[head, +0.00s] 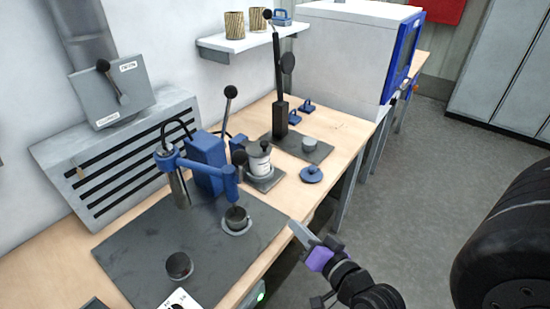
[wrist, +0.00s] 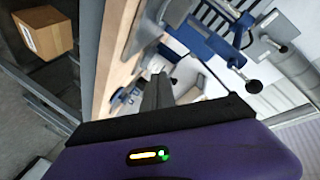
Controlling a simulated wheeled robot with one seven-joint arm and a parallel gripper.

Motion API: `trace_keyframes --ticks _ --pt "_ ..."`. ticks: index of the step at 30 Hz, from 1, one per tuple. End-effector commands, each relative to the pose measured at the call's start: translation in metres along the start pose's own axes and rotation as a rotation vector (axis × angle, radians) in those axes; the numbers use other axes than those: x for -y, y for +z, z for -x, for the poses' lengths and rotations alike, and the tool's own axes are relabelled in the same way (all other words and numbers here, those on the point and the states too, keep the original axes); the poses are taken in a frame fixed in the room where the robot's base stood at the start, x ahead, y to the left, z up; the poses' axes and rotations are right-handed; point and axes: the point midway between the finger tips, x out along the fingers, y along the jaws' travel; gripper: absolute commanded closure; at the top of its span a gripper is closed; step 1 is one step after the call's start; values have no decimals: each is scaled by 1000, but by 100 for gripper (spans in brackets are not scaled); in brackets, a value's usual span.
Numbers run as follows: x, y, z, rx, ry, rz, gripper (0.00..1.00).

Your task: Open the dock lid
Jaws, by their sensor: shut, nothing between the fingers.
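My gripper (head: 294,227) is purple with grey fingers, and the fingers are shut with nothing between them. It is just off the front edge of the bench, right of the dark mat. In the wrist view the closed fingers (wrist: 157,82) point toward the bench. I cannot tell for sure which part is the dock lid. A white canister with a dark top (head: 259,160) stands on a small dark plate behind my gripper. A blue round lid with a knob (head: 311,174) lies on the wood to its right. My gripper touches neither.
A blue press arm (head: 205,165) stands over the dark mat (head: 130,240), with dark cups (head: 179,266) on it. A tall black lever stand (head: 280,110) is further back. A grey lever box (head: 113,92) is on the wall. A cardboard box (wrist: 43,32) shows in the wrist view.

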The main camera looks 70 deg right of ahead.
Motion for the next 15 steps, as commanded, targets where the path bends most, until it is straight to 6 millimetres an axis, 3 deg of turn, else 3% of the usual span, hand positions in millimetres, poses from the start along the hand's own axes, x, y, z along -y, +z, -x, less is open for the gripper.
trace_keyframes --ticks 1,3,7,11,15 --pt "-21 -11 -20 -31 32 -134 100" --pt "-46 -24 -41 -52 63 -351 100" --pt "-83 -48 -75 -69 70 -797 100" --pt "-102 -73 -100 -34 15 -1281 100" --pt "-99 -96 -113 98 -76 -1778 100"
